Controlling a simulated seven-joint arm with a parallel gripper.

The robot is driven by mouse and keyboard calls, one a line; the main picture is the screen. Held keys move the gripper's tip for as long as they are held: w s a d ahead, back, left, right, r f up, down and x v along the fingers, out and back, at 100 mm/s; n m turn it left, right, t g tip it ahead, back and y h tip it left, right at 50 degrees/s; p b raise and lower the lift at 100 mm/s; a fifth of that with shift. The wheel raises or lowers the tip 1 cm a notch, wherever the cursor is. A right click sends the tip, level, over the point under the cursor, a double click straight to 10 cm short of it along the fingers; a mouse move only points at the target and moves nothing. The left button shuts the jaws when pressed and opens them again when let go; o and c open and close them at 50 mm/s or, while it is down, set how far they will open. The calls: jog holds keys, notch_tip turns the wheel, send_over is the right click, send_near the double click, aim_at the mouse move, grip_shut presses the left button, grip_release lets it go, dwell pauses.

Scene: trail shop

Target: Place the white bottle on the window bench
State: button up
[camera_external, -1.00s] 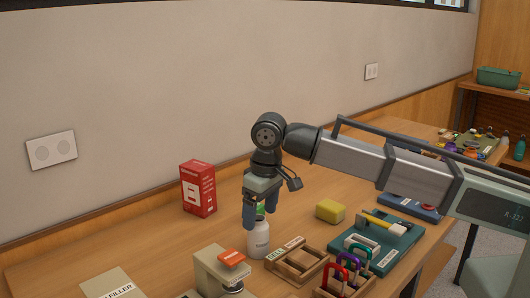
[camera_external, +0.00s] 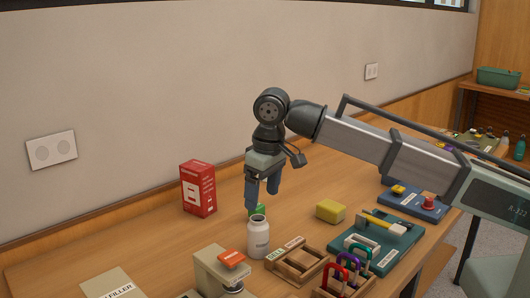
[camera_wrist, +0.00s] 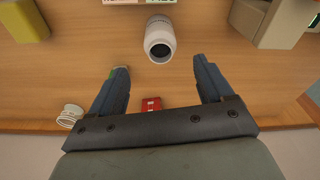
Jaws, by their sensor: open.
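The white bottle (camera_external: 258,240) stands upright on the near table, with a dark open mouth. In the wrist view the bottle (camera_wrist: 161,34) is ahead of my fingers, near the top middle. My gripper (camera_external: 262,199) is open and empty, pointing down above and behind the bottle, apart from it. In the wrist view my gripper (camera_wrist: 160,66) shows its two blue fingers spread, with nothing between them. A small green thing (camera_external: 257,209) is just behind the bottle, partly hidden by it and a finger. I cannot tell which surface is the window bench.
A red box (camera_external: 198,188) stands left by the wall. A beige device (camera_external: 214,270) and a wooden rack (camera_external: 297,263) flank the bottle. A yellow block (camera_external: 331,211) and teal tray (camera_external: 382,240) are right. A bench with a green bin (camera_external: 499,78) stands far right.

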aim_at(261, 218)
jog(key=d+r+n+y, duration=0.4)
jog(key=n+y, duration=0.3)
jog(key=y, duration=0.5)
jog(key=shift+g, duration=0.4)
jog(key=f, duration=0.9)
jog(key=shift+w+f, duration=0.35)
jog(key=shift+w, duration=0.05)
jog(key=shift+x, duration=3.8)
